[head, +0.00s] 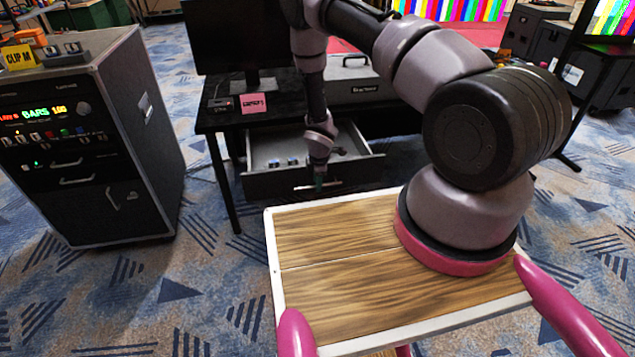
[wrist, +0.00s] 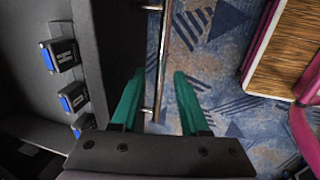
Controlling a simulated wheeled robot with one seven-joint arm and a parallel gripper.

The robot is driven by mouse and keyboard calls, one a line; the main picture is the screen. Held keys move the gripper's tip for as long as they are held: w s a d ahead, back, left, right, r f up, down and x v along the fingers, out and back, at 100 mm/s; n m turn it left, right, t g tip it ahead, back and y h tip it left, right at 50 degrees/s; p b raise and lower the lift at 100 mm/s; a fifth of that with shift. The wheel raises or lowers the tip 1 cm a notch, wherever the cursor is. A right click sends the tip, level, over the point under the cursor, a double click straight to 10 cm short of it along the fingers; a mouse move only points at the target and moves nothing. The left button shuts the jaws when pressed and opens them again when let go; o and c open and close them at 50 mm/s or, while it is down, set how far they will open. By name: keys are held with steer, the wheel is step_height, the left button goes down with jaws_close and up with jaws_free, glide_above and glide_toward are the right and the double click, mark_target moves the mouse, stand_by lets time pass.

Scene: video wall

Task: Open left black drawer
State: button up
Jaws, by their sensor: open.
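The black drawer (head: 268,184) under the black desk is pulled out, with its grey inside showing. A thin metal bar handle (wrist: 163,55) runs along its front. My gripper (head: 319,181) is at the drawer front. In the wrist view, my gripper (wrist: 159,78) has its two green fingers apart, one on each side of the handle bar. The bar lies in the gap, closer to the left finger; whether it touches that finger I cannot tell. Part of the handle is hidden behind the fingers in the head view.
Small dark blocks with blue sides (wrist: 72,97) lie in the drawer. The desk (head: 222,119) carries a monitor, a pink note (head: 252,103) and a grey case (head: 352,72). A black equipment rack (head: 75,150) stands left. Patterned carpet is clear between rack and desk.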

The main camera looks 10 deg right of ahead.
step_height(320, 180, up, 11)
steer(key=s, duration=0.2)
steer(key=shift+f, duration=0.2)
stand_by(0.4)
steer(key=d+r+m+t, duration=0.15)
steer(key=r+m, duration=0.25)
steer(key=r, duration=0.8)
steer(key=d+r+m, duration=0.3)
steer(key=r+m, duration=0.1)
steer(key=r, duration=0.8)
steer(key=d+r+m+t, duration=0.1)
steer(key=d+r+m, duration=0.15)
steer(key=r, duration=0.95)
steer(key=s+r+m+t+y, duration=0.1)
steer(key=s+r+m, duration=0.5)
steer(key=s+r, duration=0.3)
steer(key=s+r+m+t+y, duration=0.1)
steer(key=s+r+m, duration=0.4)
steer(key=s+r, duration=0.5)
steer(key=shift+s+a+r+m, duration=0.2)
steer(key=shift+s+a+m, duration=0.2)
steer(key=shift+s, duration=2.8)
